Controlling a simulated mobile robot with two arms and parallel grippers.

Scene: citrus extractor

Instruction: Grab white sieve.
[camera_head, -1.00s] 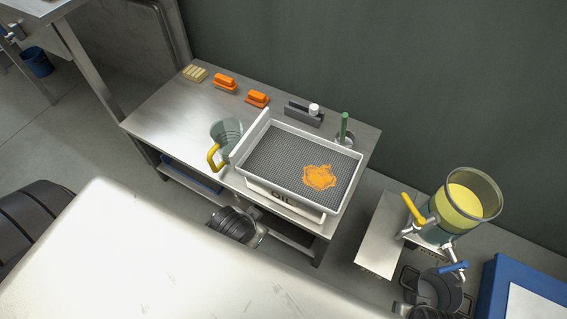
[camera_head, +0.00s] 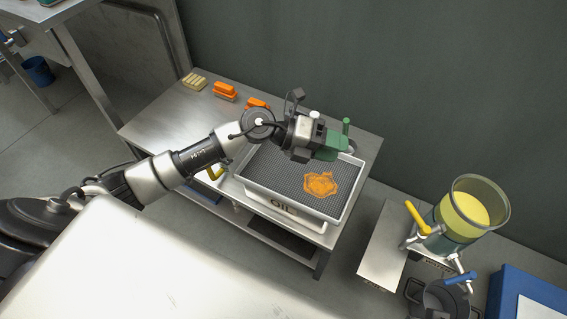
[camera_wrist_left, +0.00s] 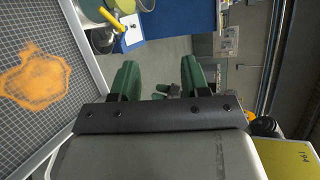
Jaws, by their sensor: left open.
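The white sieve (camera_head: 300,207) is a rectangular white frame with dark grey mesh and an orange pulp patch, on the steel table. It sits over a white container marked "OIL". My left gripper (camera_head: 335,145), with green fingers, is over the sieve's back part near the back right, apparently above the rim. In the left wrist view, the sieve's mesh (camera_wrist_left: 30,110) and white rim lie left of my open, empty gripper (camera_wrist_left: 160,80). Nothing is between the fingers. My right gripper is not in view.
A green-handled tool (camera_head: 346,125) stands close behind my fingers. Orange blocks (camera_head: 224,91) and a yellowish block (camera_head: 194,80) lie at the table's back left. A yellow-handled jug (camera_head: 215,173) is mostly hidden by my arm. A juice dispenser (camera_head: 465,212) stands to the right.

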